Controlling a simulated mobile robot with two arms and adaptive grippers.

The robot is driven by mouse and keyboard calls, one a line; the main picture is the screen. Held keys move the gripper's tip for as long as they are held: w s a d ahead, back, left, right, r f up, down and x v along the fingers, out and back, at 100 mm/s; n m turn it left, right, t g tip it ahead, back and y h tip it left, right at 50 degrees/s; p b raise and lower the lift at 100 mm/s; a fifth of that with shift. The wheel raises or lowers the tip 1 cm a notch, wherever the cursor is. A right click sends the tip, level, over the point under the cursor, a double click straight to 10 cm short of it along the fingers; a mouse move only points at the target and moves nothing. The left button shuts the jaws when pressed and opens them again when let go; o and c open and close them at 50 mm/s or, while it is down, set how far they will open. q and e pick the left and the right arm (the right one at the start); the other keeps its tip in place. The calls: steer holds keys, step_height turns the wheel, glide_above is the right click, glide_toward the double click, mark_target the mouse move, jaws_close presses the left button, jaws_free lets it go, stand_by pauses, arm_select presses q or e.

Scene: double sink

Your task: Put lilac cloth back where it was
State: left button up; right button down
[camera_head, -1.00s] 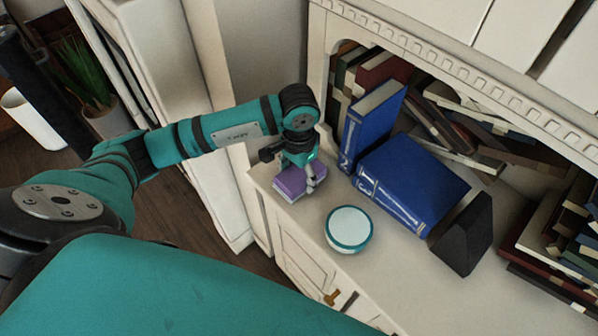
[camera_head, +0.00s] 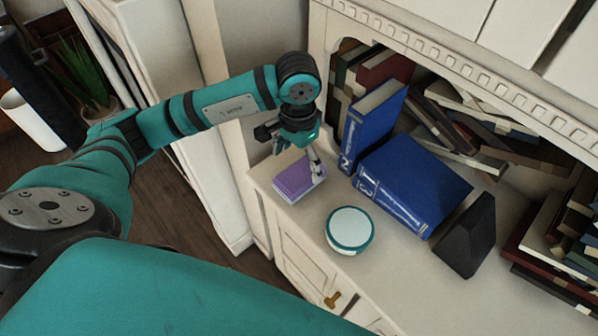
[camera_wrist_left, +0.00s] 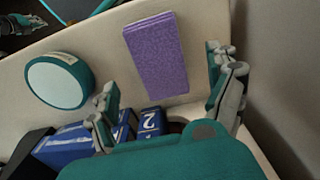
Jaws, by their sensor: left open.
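The lilac cloth (camera_head: 293,180) is a flat, folded purple block lying on the cream cabinet top, near its left end. In the left wrist view the cloth (camera_wrist_left: 156,52) shows as a purple rectangle between and beyond the fingers. My left gripper (camera_head: 299,161) is just above the cloth, fingers pointing down. In the left wrist view the left gripper (camera_wrist_left: 167,92) is open, with its fingers spread wider than the cloth and nothing between them. My right gripper is not visible.
A round white-and-teal device (camera_head: 350,230) sits right of the cloth. The cabinet top (camera_head: 420,275) is clear at the front right. Its left edge is close to the cloth.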

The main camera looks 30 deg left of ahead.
mark_target(299, 174)
arm_select(q)
step_height(299, 174, up, 6)
steer(key=shift+b, duration=0.35)
stand_by(0.4)
